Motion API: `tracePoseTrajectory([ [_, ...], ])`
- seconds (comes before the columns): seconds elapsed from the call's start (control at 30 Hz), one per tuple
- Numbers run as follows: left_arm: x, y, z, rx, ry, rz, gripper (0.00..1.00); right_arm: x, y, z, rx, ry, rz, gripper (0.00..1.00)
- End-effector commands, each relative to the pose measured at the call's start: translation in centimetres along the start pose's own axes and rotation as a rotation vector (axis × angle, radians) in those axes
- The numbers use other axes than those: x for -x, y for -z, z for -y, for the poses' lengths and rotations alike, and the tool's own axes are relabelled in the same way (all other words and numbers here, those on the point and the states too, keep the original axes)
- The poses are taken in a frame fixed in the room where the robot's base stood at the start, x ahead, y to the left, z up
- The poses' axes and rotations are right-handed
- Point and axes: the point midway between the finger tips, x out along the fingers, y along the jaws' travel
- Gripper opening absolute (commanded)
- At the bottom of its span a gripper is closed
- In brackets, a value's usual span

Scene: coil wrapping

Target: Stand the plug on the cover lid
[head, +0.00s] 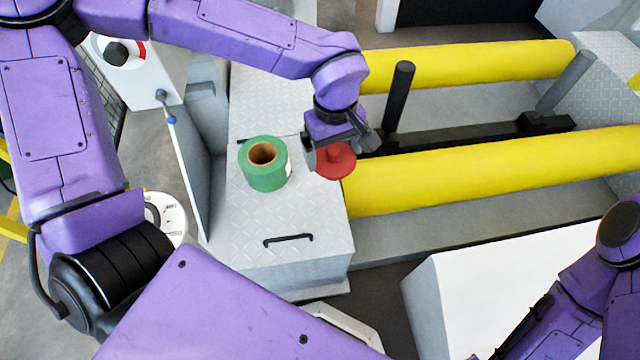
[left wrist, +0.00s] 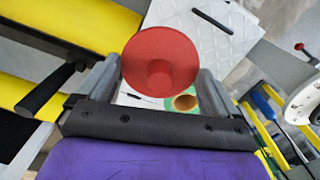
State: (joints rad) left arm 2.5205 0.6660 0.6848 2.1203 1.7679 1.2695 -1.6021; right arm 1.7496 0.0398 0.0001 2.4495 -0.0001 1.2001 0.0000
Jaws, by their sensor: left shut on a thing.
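The red plug (head: 335,161) is a round disc with a short stub. My left gripper (head: 341,150) is shut on it and holds it above the right side of the cover lid. In the left wrist view the plug (left wrist: 160,62) sits between the two fingers, its stub facing the camera. The cover lid (head: 285,222) is a light grey checkered plate with a black handle; part of it also shows in the left wrist view (left wrist: 190,22). My right gripper is not in view; only part of my right arm shows at the lower right.
A green roll (head: 265,170) with a brown core stands on the lid, left of the plug. Yellow rollers (head: 480,175) and a black upright post (head: 398,95) lie to the right. A grey panel (head: 185,165) stands at the lid's left. The lid's front is clear around its handle.

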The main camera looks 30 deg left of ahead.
Motion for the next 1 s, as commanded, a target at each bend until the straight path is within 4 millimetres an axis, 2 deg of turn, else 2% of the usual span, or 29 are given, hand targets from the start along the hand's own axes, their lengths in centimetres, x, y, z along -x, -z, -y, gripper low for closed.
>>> tracePoseTrajectory([
  [0.03,-1.6,-0.8,0.6,0.145,-0.002,-0.004,0.63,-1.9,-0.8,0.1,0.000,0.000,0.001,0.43],
  [0.1,-2.7,-1.8,1.3,0.391,0.001,-0.002,0.63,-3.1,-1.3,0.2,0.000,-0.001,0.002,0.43],
  [0.4,-7.7,-5.5,5.8,1.469,0.015,-0.017,0.63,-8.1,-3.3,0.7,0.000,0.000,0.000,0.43],
  [0.53,-9.1,-6.5,7.6,1.833,0.015,-0.026,0.63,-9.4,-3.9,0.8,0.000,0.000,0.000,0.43],
  [0.63,-9.7,-6.9,8.4,2.006,0.014,-0.031,0.63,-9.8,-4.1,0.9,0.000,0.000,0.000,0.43],
  [0.77,-10.3,-6.6,8.5,2.102,0.017,-0.034,0.63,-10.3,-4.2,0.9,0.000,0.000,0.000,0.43],
  [0.87,-11.5,-4.6,7.4,2.113,0.014,-0.035,0.63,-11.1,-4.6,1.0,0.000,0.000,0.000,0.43],
  [1.0,-13.3,-1.0,5.4,2.111,0.016,-0.036,0.63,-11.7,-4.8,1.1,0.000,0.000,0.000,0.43],
])
